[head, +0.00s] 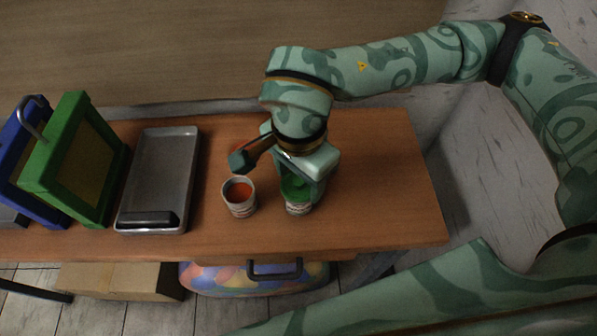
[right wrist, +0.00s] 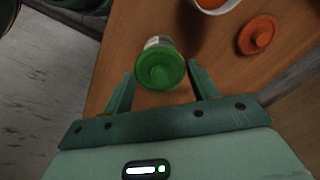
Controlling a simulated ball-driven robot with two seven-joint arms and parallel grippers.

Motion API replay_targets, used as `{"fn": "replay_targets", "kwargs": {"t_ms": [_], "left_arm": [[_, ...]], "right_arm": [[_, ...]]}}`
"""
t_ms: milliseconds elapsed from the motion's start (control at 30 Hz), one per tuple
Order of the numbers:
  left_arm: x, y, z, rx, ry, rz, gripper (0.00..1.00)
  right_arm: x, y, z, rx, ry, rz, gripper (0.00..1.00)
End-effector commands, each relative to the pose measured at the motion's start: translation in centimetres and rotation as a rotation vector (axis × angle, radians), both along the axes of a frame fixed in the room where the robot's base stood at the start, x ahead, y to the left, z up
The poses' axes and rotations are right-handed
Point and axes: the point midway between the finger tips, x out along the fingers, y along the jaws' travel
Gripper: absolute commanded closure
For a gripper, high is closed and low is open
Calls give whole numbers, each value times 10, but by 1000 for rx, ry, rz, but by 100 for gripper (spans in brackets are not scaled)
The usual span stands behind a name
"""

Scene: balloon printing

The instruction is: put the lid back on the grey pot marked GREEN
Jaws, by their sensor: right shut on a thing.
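The green lid (right wrist: 160,70) with its round knob is between the fingers of my right gripper (head: 297,186), which is shut on it. In the head view the green of the lid (head: 296,190) shows below the gripper. The grey pot (head: 299,209) stands upright on the table directly under the lid; its pale side also shows past the lid in the right wrist view (right wrist: 154,42). The lid is over the pot's mouth. I cannot tell whether it is seated or just above the rim. The word on the pot is not readable. My left gripper is not in view.
An open pot with orange-red inside (head: 240,198) stands just left of the grey pot. An orange lid (right wrist: 257,35) lies on the table near it. A metal tray (head: 160,170), a green frame (head: 75,160) and a blue frame (head: 35,195) fill the table's left. The table's right end is clear.

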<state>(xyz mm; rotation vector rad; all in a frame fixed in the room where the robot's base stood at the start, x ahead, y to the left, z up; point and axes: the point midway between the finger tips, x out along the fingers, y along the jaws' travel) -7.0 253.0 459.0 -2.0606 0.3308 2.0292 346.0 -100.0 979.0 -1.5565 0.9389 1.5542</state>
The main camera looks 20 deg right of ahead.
Motion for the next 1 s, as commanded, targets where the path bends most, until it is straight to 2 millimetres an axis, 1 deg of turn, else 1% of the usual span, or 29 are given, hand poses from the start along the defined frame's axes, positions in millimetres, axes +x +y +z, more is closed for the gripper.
{"fn": "replay_targets", "kwargs": {"t_ms": [967,1000], "left_arm": [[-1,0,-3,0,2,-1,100],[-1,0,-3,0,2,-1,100]], "right_arm": [[0,0,-2,1,0,-1,62],[0,0,-2,1,0,-1,30]]}}
